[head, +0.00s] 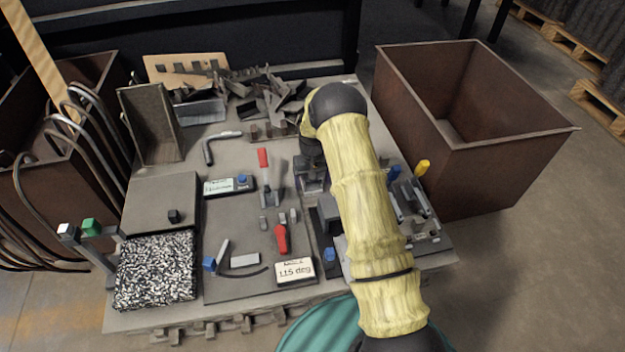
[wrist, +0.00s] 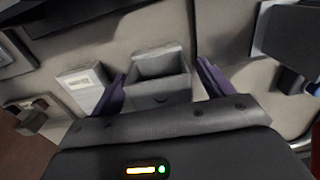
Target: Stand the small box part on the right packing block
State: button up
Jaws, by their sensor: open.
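A small grey open-topped box (wrist: 160,90), which looks like the small box part, sits upright between my fingers in the wrist view. My gripper (wrist: 162,84) is open, with one purple finger on each side of the box. Gaps seem to show beside the box, but contact low down is hidden. In the head view my gripper (head: 312,178) is low over the middle of the bench, and my arm covers much of that area. I cannot tell which block is the right packing block.
A pale block with a label (wrist: 82,84) stands left of the box in the wrist view. The bench (head: 225,148) carries red-handled tools (head: 281,238), a speckled pad (head: 155,272) and metal scrap at the back. A large brown bin (head: 510,165) stands at right.

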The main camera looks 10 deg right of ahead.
notch_tip(320, 180, up, 17)
jog(key=p, duration=0.5)
jog(key=shift+r, duration=0.2)
dwell(0.6)
jog(key=s+r+t, duration=0.1)
jog(key=s+r, duration=0.3)
jog(key=s, duration=0.6)
jog(key=s+r+t, duration=0.1)
jog(key=s+r, duration=0.3)
jog(key=s, duration=0.5)
jog(key=s+r+t, duration=0.1)
jog(key=s+r, duration=0.3)
jog(key=s, duration=0.6)
notch_tip(320, 180, up, 33)
jog(key=p, duration=3.3)
jog(key=shift+r, duration=0.15)
